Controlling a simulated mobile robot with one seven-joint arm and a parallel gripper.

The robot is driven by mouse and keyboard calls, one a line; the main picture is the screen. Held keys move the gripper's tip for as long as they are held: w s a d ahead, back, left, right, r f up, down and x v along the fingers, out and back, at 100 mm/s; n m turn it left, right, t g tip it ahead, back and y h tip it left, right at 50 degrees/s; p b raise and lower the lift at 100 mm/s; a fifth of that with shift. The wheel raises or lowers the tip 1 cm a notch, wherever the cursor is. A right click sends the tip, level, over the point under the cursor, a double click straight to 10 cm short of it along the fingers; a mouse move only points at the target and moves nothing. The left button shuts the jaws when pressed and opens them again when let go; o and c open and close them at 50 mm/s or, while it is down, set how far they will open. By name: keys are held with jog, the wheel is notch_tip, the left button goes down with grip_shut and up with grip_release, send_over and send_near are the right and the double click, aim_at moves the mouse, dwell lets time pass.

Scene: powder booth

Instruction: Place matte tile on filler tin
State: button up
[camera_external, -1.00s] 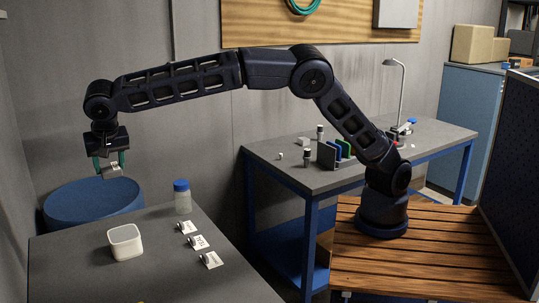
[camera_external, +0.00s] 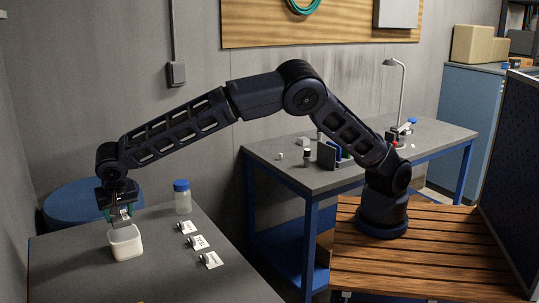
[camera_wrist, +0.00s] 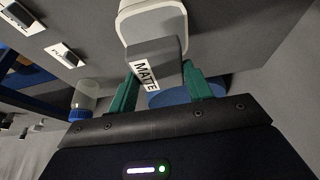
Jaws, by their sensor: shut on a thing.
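The matte tile (camera_wrist: 158,62), a grey block with a white MATTE label, is held between the green fingers of my gripper (camera_wrist: 163,84) in the wrist view. In the external view the tile (camera_external: 121,220) hangs from my gripper (camera_external: 118,212), directly over the white filler tin (camera_external: 126,245). The tin stands on the near grey table. In the wrist view the tin (camera_wrist: 137,22) shows just beyond the tile, which hides part of it. I cannot tell whether the tile touches the tin's top.
A clear jar with a blue cap (camera_external: 183,203) stands behind and right of the tin. Several small pieces with white label cards (camera_external: 197,242) lie in a row to the right. A blue drum (camera_external: 70,208) is behind the table. The table front (camera_external: 180,280) is clear.

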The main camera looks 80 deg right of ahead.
aim_at(121, 218)
jog(key=shift+f, duration=1.95)
jog(key=shift+f, duration=0.1)
jog(key=o, duration=1)
jog(key=v, duration=1.2)
